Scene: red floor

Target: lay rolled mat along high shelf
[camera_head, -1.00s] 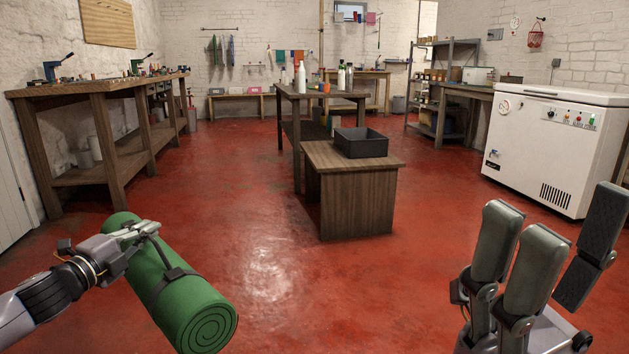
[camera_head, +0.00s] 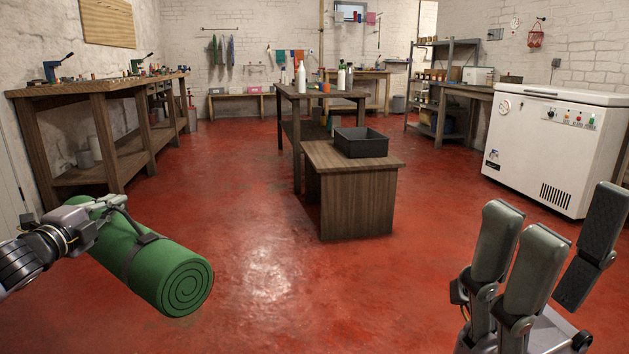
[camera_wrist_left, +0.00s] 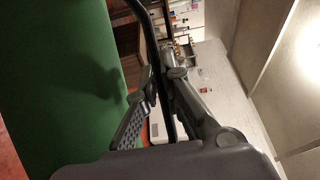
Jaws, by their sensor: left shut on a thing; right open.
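The rolled mat (camera_head: 165,270) is green with dark straps, and its spiral end faces right and toward me. My left gripper (camera_head: 112,212) is shut on the mat near its far left end and holds it above the floor. In the left wrist view the mat (camera_wrist_left: 55,80) fills the left side, with the gripper fingers (camera_wrist_left: 155,100) beside it. My right gripper (camera_head: 540,255) is open and empty at the lower right. A grey shelf unit (camera_head: 445,85) stands at the back right with items on it; I cannot tell if it is the high shelf.
A low wooden table (camera_head: 357,205) with a black bin (camera_head: 361,143) stands ahead, in front of a taller table (camera_head: 320,93) with bottles. A workbench (camera_head: 100,92) runs along the left wall. A white chest freezer (camera_head: 550,145) is at the right. The red floor between is clear.

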